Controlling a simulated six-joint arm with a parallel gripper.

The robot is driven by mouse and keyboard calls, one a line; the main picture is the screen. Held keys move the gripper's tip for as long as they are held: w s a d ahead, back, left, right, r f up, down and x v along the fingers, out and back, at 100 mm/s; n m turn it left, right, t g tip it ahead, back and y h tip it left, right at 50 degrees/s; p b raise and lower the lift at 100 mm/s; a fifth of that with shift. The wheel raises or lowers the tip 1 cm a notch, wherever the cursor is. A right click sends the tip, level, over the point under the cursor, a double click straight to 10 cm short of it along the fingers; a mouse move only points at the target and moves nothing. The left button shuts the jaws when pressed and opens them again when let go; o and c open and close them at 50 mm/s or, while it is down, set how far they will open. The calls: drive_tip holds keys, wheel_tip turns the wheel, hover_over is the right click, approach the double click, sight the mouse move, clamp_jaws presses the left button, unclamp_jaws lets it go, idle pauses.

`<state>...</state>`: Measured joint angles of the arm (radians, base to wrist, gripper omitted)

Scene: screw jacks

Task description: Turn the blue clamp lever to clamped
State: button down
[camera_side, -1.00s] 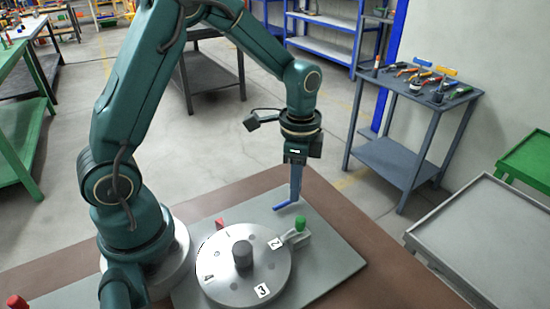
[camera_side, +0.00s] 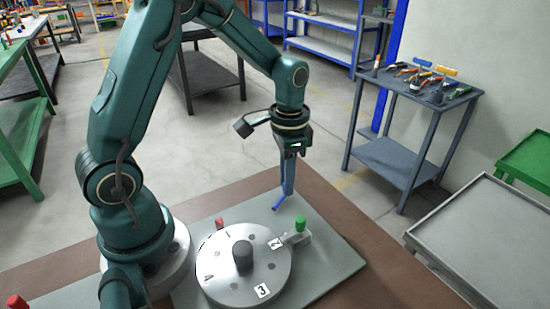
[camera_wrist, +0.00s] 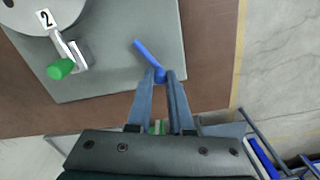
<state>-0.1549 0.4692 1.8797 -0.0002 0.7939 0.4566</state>
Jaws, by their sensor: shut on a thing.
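The blue clamp lever (camera_side: 278,204) is a thin blue bar at the far edge of the grey plate in the side view. In the wrist view the lever (camera_wrist: 146,53) slants from upper left down to the fingertips. My gripper (camera_side: 288,192) points down at the lever's far end. In the wrist view my gripper (camera_wrist: 160,76) is shut on that end, with the bar sticking out ahead of the fingers. The fingers partly hide the gripped end and whatever carries the lever.
A round silver dial (camera_side: 222,276) with numbered labels and a central post stands on the grey plate (camera_side: 335,264). A green-knobbed latch (camera_side: 300,224) sits at its right edge, near label 2. A red knob (camera_side: 219,223) stands behind the dial. The plate's right part is clear.

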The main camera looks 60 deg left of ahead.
drive_tip(key=n, duration=0.1)
drive_tip(key=a+n, duration=0.1)
drive_tip(key=shift+s+n, duration=0.3)
drive_tip(key=shift+n, duration=0.1)
drive_tip(key=shift+s+a+n, duration=0.3)
drive_tip(key=shift+n, duration=0.6)
drive_tip(key=shift+s+a+n, duration=0.25)
drive_tip(key=shift+s+n, duration=0.05)
drive_tip(key=shift+n, duration=0.6)
drive_tip(key=c, duration=0.8)
unclamp_jaws()
drive_tip(key=shift+r, duration=2.6)
